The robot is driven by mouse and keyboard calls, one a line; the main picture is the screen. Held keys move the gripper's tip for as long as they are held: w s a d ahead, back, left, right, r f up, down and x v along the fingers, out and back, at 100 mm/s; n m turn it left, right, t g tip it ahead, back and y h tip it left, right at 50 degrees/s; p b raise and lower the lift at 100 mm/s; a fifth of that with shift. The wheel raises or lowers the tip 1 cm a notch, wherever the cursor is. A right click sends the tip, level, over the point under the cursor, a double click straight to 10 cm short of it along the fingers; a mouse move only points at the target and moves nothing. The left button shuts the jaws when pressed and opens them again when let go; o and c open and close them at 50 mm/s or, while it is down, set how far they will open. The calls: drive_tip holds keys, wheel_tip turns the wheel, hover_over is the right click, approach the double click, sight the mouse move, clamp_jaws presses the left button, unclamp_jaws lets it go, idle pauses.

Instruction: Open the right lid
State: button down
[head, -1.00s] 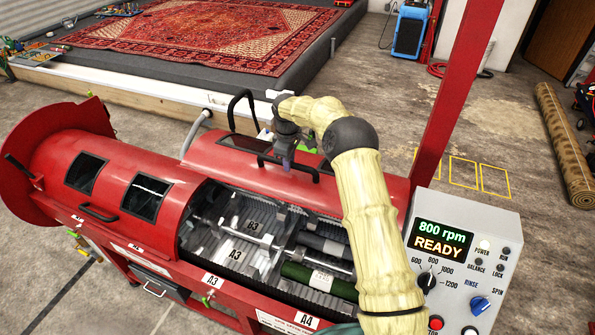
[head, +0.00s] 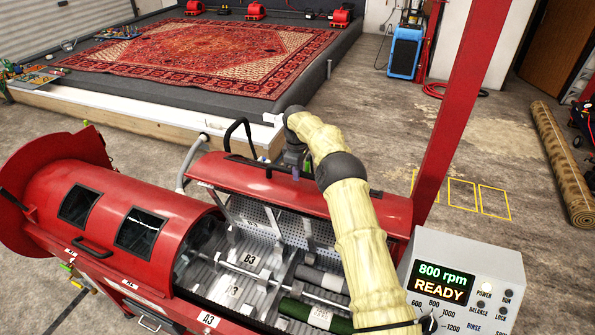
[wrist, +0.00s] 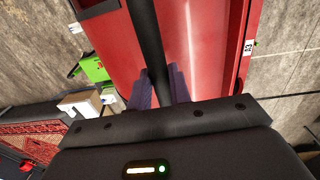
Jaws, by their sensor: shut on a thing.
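The right lid (head: 350,204) is a red curved cover on the washing drum machine, swung up and back. Its underside shows, and the bay below is uncovered. My gripper (head: 296,172) is at the lid's upper edge, partly hidden by my arm. In the wrist view my gripper (wrist: 158,90) is shut on the black bar handle (wrist: 145,35), one purple finger on each side. The red lid surface (wrist: 205,45) lies beyond the handle. The left lid (head: 110,205), with two dark windows, is down.
Inside the bay lie a dark green roll (head: 315,315) and a grey roll (head: 318,278) among metal dividers. A grey control panel (head: 460,285) reads 800 rpm READY. A red post (head: 440,110) rises right of my arm.

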drive_tip(key=shift+s+a+f, duration=0.15)
drive_tip(key=shift+a+f, duration=0.2)
drive_tip(key=shift+a, duration=0.05)
drive_tip(key=c, duration=1.5)
unclamp_jaws()
drive_tip(key=shift+o, duration=1)
drive_tip(key=shift+w+a+f, duration=0.1)
drive_tip(key=shift+w+f, duration=0.05)
drive_tip(key=shift+w, duration=0.3)
drive_tip(key=shift+s+d+r, duration=0.15)
drive_tip(key=shift+d+r, duration=0.1)
drive_tip(key=shift+d, duration=0.15)
drive_tip(key=shift+a, duration=0.1)
